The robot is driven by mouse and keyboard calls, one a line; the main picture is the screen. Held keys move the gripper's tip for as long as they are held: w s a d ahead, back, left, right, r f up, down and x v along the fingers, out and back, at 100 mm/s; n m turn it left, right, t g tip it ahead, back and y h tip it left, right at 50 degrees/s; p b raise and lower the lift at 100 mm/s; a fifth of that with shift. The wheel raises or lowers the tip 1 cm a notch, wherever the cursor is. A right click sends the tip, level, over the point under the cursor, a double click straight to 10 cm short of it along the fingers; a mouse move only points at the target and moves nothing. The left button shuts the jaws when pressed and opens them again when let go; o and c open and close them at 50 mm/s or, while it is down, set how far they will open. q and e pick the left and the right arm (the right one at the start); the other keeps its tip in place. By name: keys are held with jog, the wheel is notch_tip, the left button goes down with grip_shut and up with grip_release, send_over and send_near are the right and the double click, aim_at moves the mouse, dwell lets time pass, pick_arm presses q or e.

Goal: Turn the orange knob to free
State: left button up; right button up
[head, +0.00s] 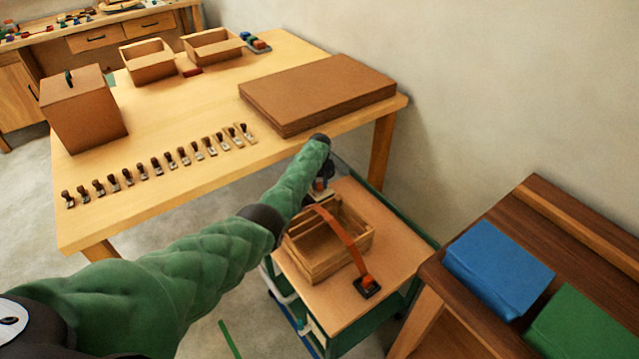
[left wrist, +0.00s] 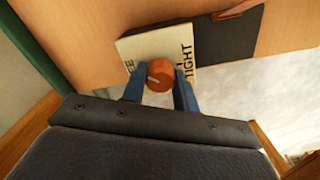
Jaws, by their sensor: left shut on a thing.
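The orange knob (left wrist: 160,76) shows in the left wrist view on a cream plate (left wrist: 146,46). The plate reads TIGHT on the right; on the left only the end of a word, "EE", shows. A small pale mark is on the knob's face; I cannot tell exactly where it points. My left gripper (left wrist: 158,88) is shut on the knob, one blue finger on each side. In the head view the left gripper (head: 321,190) is at the cart top's far end, and the arm hides the knob. My right gripper is not in view.
An orange strap (head: 343,237) crosses a wooden crate (head: 342,262) on the cart (head: 318,309) and ends at a black plate (head: 372,292). A long table (head: 180,115) with boxes stands behind. A dark bench (head: 445,276) with blue and green blocks is at right.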

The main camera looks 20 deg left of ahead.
pick_arm(q)
jog(key=n, duration=0.3)
jog(key=shift+w+r+n, duration=0.1)
jog(key=shift+r+n, duration=0.05)
jog(key=shift+n, duration=0.25)
jog(key=shift+n+p, duration=0.4)
jog(key=shift+n, duration=2.1)
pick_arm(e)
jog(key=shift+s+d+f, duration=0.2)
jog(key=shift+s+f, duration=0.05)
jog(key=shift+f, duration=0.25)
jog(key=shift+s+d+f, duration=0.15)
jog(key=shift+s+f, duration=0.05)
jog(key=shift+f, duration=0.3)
pick_arm(q)
jog(key=o, duration=1)
jog(key=shift+c, duration=0.2)
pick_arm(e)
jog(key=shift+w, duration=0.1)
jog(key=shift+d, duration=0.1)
